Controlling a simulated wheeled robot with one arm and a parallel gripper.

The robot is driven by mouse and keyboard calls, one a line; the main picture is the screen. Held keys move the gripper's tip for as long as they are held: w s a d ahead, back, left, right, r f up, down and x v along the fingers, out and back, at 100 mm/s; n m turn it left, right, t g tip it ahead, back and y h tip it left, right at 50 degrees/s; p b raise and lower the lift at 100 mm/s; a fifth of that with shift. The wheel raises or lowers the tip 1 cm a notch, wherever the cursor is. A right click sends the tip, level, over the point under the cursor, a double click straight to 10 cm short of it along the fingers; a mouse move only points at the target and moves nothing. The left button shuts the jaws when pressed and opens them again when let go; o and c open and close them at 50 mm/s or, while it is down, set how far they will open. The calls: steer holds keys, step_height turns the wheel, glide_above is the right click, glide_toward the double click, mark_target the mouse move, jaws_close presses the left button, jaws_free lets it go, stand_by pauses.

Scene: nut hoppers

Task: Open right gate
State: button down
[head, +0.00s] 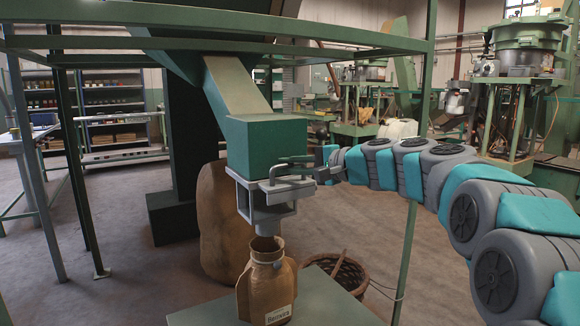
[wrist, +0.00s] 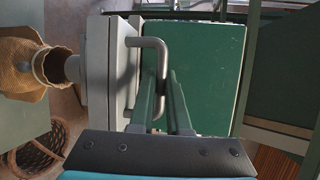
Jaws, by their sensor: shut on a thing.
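The gate is a grey metal housing (head: 265,212) under a green hopper box (head: 262,147), with a spout below it. It also shows in the wrist view (wrist: 97,65). Its bent grey handle (wrist: 151,42) sticks out on the side toward my arm. My gripper (head: 282,166) reaches in from the right, its two green fingers closed on the handle. In the wrist view, the fingers (wrist: 163,85) lie on either side of the handle bar. Whether the gate's passage is open is hidden. No nuts show falling from the spout.
An open tan sack (head: 266,285) with a label stands on a green table (head: 335,312) below the spout. A larger sack (head: 215,222) and a wicker basket (head: 350,276) stand behind. A green frame post (head: 413,210) rises close by my arm.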

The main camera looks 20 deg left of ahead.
stand_by(0.8)
steer(key=s+d+b, duration=0.2)
steer(key=s+d, duration=0.5)
steer(key=d, duration=0.1)
steer(key=shift+b, duration=0.3)
steer(key=c, duration=0.9)
jaws_free()
steer(key=shift+d, duration=0.1)
steer(key=v, duration=0.7)
steer(key=shift+s+d, duration=0.1)
steer(key=shift+d, duration=0.2)
